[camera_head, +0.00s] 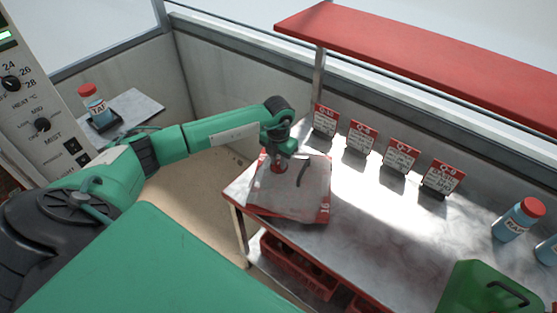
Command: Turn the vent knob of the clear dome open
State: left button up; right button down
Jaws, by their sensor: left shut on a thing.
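The clear dome (306,202) sits on a red tray (325,215) at the left end of the metal bench. A dark curved mark shows on its top. The red vent knob (279,168) is on the dome's top, partly hidden by my left gripper. My left gripper (279,163) points down from above and is shut on the knob. How far the knob is turned cannot be told. My right gripper is not in view.
Several red-and-white cards (401,156) stand along the bench's back edge. A red shelf (430,60) hangs above. Red crates (298,267) sit below.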

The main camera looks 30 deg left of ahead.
aim_at(279, 162)
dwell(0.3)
pick_arm(q)
jog(key=o, duration=1)
notch_tip(279, 162, up, 14)
jog(key=b, duration=0.3)
jog(key=shift+b, duration=0.35)
